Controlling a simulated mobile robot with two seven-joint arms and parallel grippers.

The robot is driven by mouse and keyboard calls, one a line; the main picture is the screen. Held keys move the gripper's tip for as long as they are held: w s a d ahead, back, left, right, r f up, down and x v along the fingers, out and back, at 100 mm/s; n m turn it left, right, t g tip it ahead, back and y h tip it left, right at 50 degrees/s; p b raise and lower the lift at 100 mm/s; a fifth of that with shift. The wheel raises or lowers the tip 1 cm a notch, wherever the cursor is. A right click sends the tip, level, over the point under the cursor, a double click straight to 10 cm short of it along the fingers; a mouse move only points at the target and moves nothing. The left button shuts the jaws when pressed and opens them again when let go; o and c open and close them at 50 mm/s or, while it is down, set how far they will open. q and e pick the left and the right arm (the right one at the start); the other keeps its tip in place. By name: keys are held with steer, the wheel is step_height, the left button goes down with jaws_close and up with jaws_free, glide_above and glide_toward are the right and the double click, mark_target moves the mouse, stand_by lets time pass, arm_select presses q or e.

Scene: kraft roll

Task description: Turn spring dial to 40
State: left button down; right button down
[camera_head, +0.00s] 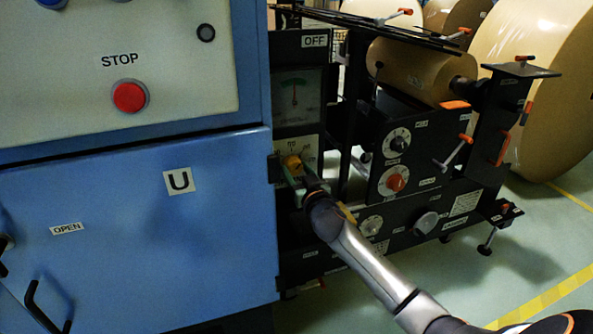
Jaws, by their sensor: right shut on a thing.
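A yellow-orange dial knob (292,161) sits on a white scale plate (309,148) on the dark machine panel, just right of the blue cabinet. My right gripper (293,172) reaches it from the lower right and is shut on this knob. The gripper and wrist hide part of the knob and scale. The scale marks and labels are too small to read, so I cannot tell the setting. An analog gauge (296,98) with a needle is above the knob. My left gripper is not in view.
Other dials, one grey (396,142) and one red-orange (396,180), are on the panel to the right. A blue cabinet (130,230) with a red STOP button (129,96) fills the left. A kraft roll (420,70) is above. Green floor (545,230) is free at right.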

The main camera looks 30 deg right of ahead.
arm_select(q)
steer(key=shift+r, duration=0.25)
arm_select(e)
steer(key=shift+r, duration=0.1)
steer(key=n+p, duration=0.2)
steer(key=n, duration=0.2)
steer(key=shift+d+r, duration=0.1)
steer(key=n+p, duration=0.1)
steer(key=n, duration=0.2)
steer(key=shift+n, duration=0.3)
steer(key=n+p, duration=0.1)
steer(key=n, duration=0.4)
steer(key=shift+r+n, duration=0.1)
steer(key=shift+n, duration=0.2)
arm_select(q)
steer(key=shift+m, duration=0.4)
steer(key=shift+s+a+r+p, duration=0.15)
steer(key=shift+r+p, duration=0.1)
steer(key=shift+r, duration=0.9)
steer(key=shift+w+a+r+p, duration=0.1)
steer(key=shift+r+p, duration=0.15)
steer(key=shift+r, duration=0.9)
arm_select(e)
steer(key=shift+n, duration=2.2)
